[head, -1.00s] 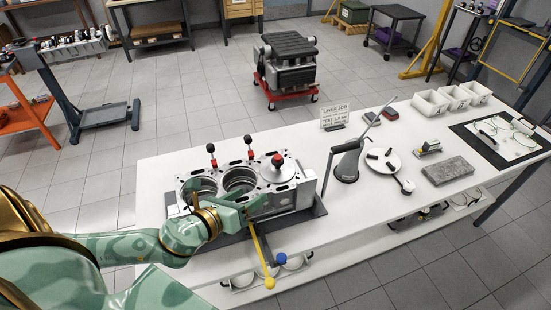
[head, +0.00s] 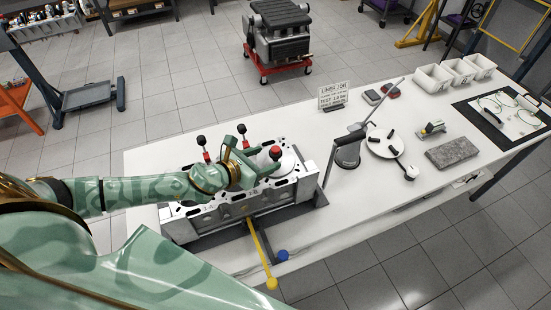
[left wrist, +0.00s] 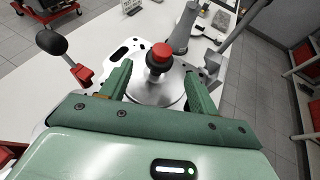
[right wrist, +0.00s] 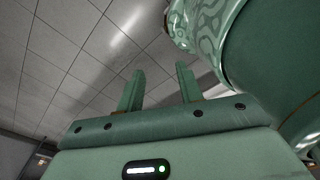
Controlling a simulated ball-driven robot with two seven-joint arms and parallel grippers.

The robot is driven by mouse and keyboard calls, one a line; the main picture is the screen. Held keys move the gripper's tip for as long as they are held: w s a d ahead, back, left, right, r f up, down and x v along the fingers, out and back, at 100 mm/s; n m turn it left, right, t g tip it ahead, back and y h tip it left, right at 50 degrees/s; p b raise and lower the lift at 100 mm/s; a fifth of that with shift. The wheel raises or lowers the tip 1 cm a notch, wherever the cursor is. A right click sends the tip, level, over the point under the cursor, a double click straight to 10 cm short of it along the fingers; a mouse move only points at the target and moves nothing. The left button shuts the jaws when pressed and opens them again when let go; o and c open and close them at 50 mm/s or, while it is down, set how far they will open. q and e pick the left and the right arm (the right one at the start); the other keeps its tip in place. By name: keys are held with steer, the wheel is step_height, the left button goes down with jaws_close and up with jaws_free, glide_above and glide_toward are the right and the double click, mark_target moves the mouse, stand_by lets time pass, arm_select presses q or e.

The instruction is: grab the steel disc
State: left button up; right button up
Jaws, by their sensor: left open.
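The steel disc (head: 290,164) lies on the right end of the engine block (head: 278,196), with a red-topped black knob (head: 275,152) standing up from its middle. In the left wrist view the disc (left wrist: 150,94) lies ahead between the fingers, its knob (left wrist: 159,57) upright. My left gripper (head: 262,160) is open over the block, at the disc's left side. Its fingers stand on either side of the disc in the left wrist view; I cannot tell whether they touch it. My right gripper (right wrist: 158,78) is open and empty, away from the bench.
Two red-and-black clamps (head: 203,146) stand on the block's back edge. A yellow-handled bar (head: 262,252) sticks out at the front. A grey funnel-like tool (head: 347,152) and a white plate (head: 385,146) stand to the right.

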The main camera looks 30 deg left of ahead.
mark_target(271, 155)
arm_select(q)
steer(key=x, duration=0.5)
steer(key=shift+w, duration=0.45)
steer(key=shift+s, duration=0.1)
jaws_close()
